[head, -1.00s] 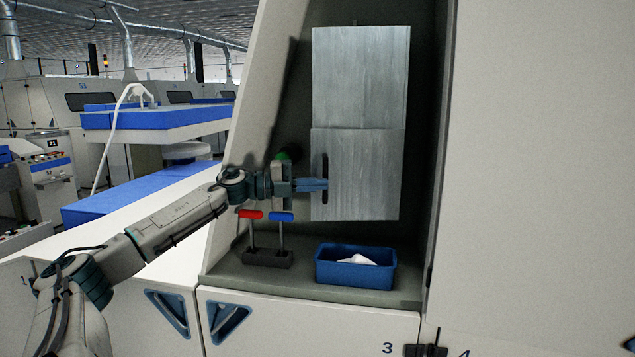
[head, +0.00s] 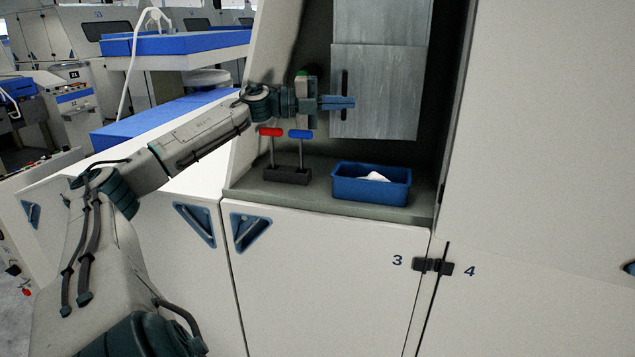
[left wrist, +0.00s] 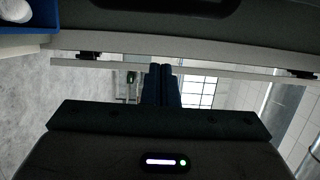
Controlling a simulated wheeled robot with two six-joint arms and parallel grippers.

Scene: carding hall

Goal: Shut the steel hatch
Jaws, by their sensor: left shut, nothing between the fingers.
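The steel hatch (head: 385,90) is a grey brushed-metal panel in the recess of a pale cabinet. A horizontal seam divides it from a like panel (head: 382,22) above. I cannot tell how far open the hatch is. My left gripper (head: 352,102) is shut and empty, its fingertips in front of the slot and overlapping it; contact cannot be told. In the left wrist view the closed fingers (left wrist: 162,84) show at the middle, with no slot recognisable there. My right gripper is not in view.
Below the gripper, red-handled (head: 270,132) and blue-handled (head: 300,134) levers stand on a dark base (head: 288,175). A blue bin (head: 372,188) with white stuff sits on the ledge to their right. The recess wall (head: 452,100) bounds the right side.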

